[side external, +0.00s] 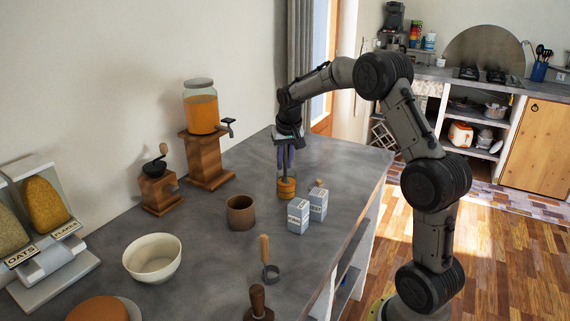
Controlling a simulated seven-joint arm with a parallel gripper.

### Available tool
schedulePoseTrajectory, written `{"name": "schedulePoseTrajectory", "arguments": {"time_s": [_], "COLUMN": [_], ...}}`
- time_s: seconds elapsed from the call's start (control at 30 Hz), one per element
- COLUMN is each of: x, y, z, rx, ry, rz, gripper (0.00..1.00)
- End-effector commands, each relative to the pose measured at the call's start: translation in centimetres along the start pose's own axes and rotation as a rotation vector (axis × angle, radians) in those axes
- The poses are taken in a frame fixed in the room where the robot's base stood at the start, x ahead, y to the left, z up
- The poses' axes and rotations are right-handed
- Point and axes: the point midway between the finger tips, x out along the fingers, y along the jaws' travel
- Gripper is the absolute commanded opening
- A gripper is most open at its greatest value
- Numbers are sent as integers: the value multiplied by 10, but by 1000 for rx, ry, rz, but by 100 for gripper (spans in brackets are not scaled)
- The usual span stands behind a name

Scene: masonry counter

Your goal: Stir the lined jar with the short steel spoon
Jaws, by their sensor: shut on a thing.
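My gripper (287,165) points straight down in the side external view, its purple fingers just above a small orange-brown jar (287,190) with bands around it. This looks like the lined jar, upright on the counter. The fingers are shut on a thin thing that seems to be the short steel spoon. The spoon is mostly hidden by the fingers and too small to make out clearly. I cannot tell how far it reaches into the jar.
Two small labelled boxes (298,216) stand close at the jar's right front. A brown cup (241,213) is to its left. A juice dispenser (201,107), grinder (159,182) and white bowl (152,258) stand farther left. Wooden-handled tools (265,250) are in front.

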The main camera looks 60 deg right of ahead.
Motion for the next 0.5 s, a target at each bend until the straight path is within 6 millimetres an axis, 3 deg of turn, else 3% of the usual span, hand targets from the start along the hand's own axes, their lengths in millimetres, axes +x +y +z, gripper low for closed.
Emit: {"name": "schedulePoseTrajectory", "arguments": {"time_s": [0.5], "x": [-38], "y": [0], "z": [-10], "rx": [0], "ry": [2], "rz": [0], "gripper": [0]}}
